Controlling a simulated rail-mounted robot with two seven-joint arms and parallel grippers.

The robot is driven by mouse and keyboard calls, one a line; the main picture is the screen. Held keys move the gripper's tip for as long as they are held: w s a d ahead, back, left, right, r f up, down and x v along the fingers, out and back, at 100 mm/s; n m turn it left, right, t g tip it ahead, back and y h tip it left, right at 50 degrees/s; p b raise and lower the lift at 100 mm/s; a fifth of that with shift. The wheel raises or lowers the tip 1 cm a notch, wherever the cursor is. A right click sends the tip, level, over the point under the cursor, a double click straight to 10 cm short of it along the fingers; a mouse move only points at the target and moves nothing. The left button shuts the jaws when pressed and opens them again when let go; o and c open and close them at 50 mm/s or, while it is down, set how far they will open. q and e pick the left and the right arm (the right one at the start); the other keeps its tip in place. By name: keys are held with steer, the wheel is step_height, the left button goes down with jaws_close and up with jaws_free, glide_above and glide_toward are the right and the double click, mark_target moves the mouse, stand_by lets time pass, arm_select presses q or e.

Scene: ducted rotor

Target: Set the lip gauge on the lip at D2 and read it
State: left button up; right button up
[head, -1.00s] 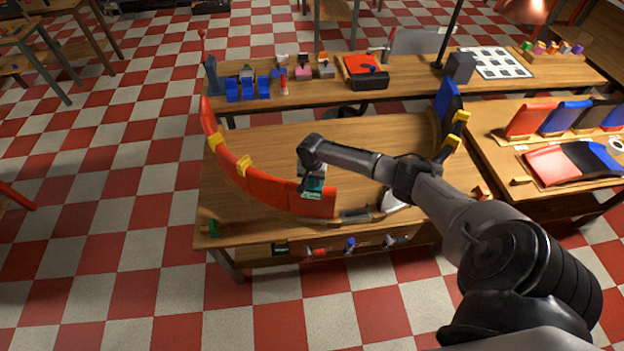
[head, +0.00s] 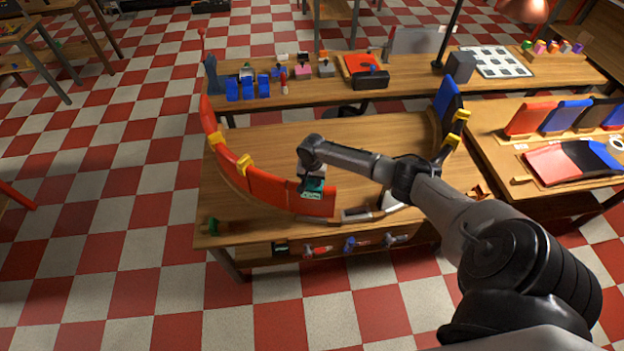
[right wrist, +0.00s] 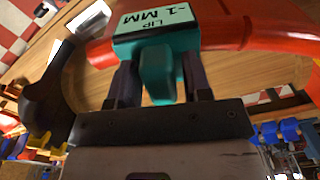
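The teal lip gauge (head: 313,186) is at the red curved lip (head: 270,194) on the front table, near the end of its red run. In the right wrist view the gauge (right wrist: 160,50) shows a pale face reading "LIP -1 MM". My right gripper (head: 312,178) is shut on the gauge; in the right wrist view its dark fingers (right wrist: 160,82) stand on both sides of the teal stem. The gauge overlaps the red lip (right wrist: 250,28) in view; I cannot tell whether it touches. No D2 label is legible. My left gripper is not in view.
A blue segment (head: 447,100) stands at the arc's right end. The back bench (head: 420,84) holds blue blocks and a red case. The tabletop inside the arc is mostly clear.

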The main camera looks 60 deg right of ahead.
steer(key=shift+o, duration=1.1)
steer(key=shift+r, duration=0.1)
step_height(320, 180, up, 14)
steer(key=shift+f, duration=0.2)
